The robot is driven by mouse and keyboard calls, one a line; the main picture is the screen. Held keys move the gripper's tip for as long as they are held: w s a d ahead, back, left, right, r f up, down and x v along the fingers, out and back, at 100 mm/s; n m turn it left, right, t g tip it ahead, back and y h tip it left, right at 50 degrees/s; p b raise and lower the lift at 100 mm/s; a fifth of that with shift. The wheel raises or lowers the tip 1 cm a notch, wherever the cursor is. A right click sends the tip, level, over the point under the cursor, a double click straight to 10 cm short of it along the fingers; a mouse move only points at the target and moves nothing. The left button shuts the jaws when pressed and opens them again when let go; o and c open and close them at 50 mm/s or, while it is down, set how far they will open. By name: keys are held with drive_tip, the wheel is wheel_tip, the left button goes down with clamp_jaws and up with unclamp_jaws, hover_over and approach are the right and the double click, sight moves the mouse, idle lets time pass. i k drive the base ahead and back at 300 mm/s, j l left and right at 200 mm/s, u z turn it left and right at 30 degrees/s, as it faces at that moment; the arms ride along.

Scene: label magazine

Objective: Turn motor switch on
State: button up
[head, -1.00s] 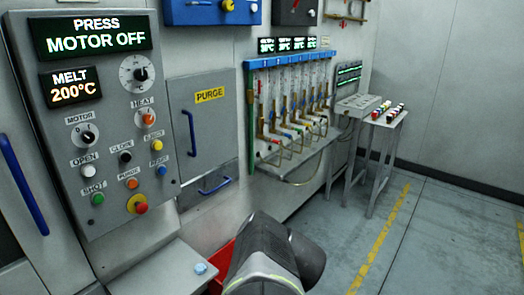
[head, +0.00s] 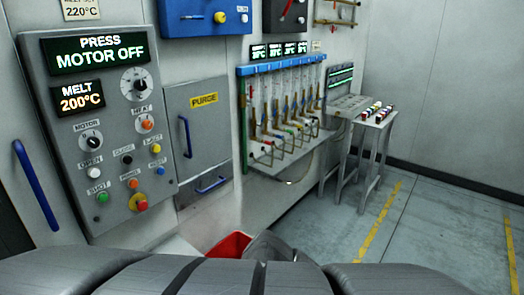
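The motor switch (head: 91,142) is a black rotary knob with a white pointer line, under a MOTOR label on the left side of the grey control panel (head: 68,150). Its exact pointer angle is too small to read surely. The display (head: 99,50) at the panel's top reads PRESS MOTOR OFF. My arm's grey links fill the bottom of the head view, below the panel and apart from the switch in the picture. My gripper's fingertips do not show.
Close by the switch are a white OPEN button (head: 94,172), a black CLOSE button (head: 125,160) and a red-topped knob (head: 138,203). A blue door handle (head: 36,186) is at left. A red bin (head: 229,245) stands below.

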sight(93, 142)
drive_tip(key=u, duration=1.4)
drive_tip(key=z, duration=1.4)
drive_tip(key=u, duration=1.25)
